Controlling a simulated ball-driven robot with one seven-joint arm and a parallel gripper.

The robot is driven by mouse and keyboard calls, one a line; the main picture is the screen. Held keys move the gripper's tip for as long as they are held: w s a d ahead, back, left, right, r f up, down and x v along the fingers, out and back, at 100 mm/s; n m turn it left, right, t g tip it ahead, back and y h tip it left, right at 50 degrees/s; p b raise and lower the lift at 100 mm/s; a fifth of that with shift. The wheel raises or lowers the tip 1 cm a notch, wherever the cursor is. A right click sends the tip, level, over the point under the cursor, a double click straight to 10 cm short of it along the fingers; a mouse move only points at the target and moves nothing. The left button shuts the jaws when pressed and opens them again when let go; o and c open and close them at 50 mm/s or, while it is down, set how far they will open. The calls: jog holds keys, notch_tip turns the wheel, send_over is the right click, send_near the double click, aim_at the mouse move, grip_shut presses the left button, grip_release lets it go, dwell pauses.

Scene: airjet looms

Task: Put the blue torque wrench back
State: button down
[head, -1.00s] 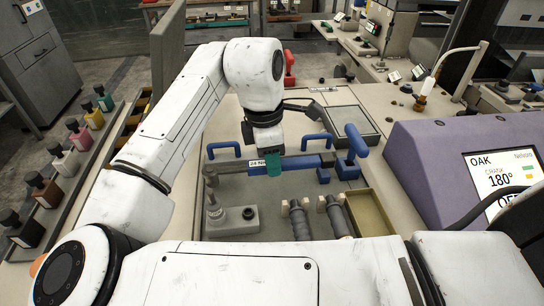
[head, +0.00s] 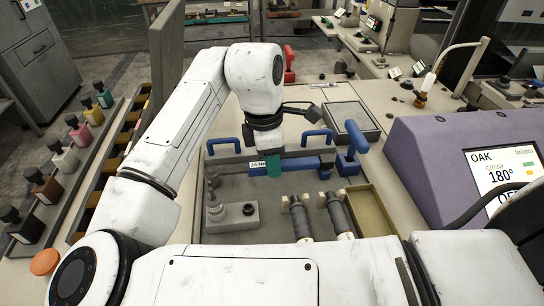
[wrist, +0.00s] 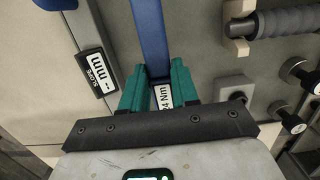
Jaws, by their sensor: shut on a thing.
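The blue torque wrench (head: 302,163) lies crosswise over the grey tray (head: 275,192) in the head view, with a white Nm label near its left end. My gripper (head: 273,165) has teal fingers and is shut on the wrench near that label. In the wrist view the blue shaft (wrist: 152,40) runs up and away from between the fingertips (wrist: 160,88), and the label shows between them. I cannot tell whether the wrench touches the tray. The wrench's right end is close to an upright blue handle (head: 356,137).
Two grey rollers (head: 300,218) on wooden supports, a grey block (head: 232,215) with a black knob and an open yellowish bin (head: 370,212) sit near the wrench. Blue bar handles (head: 225,144) stand behind it. A purple console (head: 445,165) is at right, several bottles (head: 62,156) at left.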

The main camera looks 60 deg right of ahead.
jog(key=shift+f, duration=0.2)
jog(key=shift+c, duration=1.4)
grip_release()
jog(key=shift+r, duration=0.2)
jog(key=shift+w+a+r+p, duration=0.1)
jog(key=shift+w+r+p, duration=0.05)
jog(key=shift+r+p, duration=1.55)
jog(key=shift+w+a+r+p, duration=0.15)
jog(key=shift+r+p, duration=1)
jog(key=shift+p, duration=0.95)
notch_tip(320, 180, up, 11)
jog(key=w, duration=0.1)
jog(key=shift+a+f, duration=0.2)
jog(key=shift+a, duration=0.15)
